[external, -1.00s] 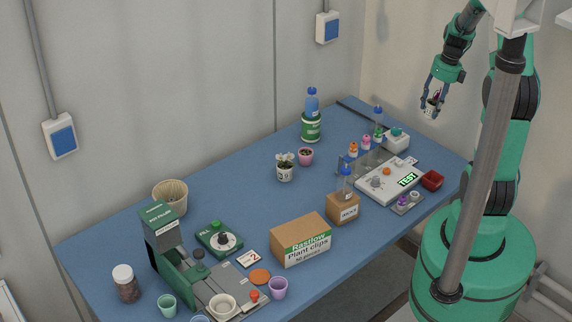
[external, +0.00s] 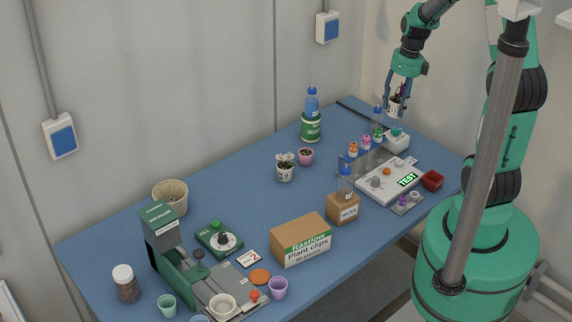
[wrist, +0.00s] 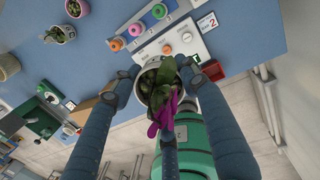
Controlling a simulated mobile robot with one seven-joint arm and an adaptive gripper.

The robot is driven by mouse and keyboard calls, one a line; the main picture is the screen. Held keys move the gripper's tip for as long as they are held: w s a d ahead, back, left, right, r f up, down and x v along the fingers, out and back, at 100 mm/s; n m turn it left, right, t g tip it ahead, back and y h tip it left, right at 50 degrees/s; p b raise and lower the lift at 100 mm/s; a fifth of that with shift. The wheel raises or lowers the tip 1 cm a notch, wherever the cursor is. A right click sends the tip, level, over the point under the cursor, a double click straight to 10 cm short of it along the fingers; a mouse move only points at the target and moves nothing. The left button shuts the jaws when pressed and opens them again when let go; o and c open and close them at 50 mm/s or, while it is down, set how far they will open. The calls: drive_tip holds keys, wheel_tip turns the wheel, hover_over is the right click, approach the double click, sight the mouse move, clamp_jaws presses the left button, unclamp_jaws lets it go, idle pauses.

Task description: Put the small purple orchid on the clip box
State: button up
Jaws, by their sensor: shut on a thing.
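The small purple orchid (external: 397,106) is in a white pot held in the air above the far right part of the table. In the wrist view its purple flowers (wrist: 155,122) and green leaves show between my fingers. My gripper (external: 397,98) is shut on the pot, with a finger on each side. The clip box, a cardboard carton with a green band marked "Plant clips" (external: 300,246), stands at the front middle of the blue table, well to the left of and below my gripper. Its visible top is bare.
A smaller brown box (external: 343,208) holding a blue-capped bottle stands right of the clip box. A white device (external: 372,186), a rack of colourful-capped bottles and a red tray (external: 432,180) are below my gripper. Two potted plants (external: 285,172) stand mid-table. A green machine (external: 165,245) is at left.

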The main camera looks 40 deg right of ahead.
drive_tip(key=s+a+n+p, duration=0.2)
drive_tip(key=a+n+p, duration=0.1)
drive_tip(key=a, duration=1)
drive_tip(key=s+a+n+p, duration=0.3)
drive_tip(key=a, duration=0.9)
drive_tip(key=s+a+n+p, duration=0.5)
drive_tip(key=s+a, duration=1)
wheel_tip(320, 180, down, 10)
drive_tip(key=shift+s+f+g+h, duration=0.15)
drive_tip(key=shift+g+h, duration=0.15)
drive_tip(key=w+a, duration=0.2)
drive_tip(key=w, duration=0.2)
drive_tip(key=w+a+f, duration=0.1)
drive_tip(key=w+a, duration=0.2)
drive_tip(key=w, duration=0.2)
drive_tip(key=w+a+p, duration=0.1)
drive_tip(key=w+a, duration=0.2)
drive_tip(key=w, duration=0.1)
drive_tip(key=shift+w+a+f, duration=0.25)
drive_tip(key=shift+w, duration=0.05)
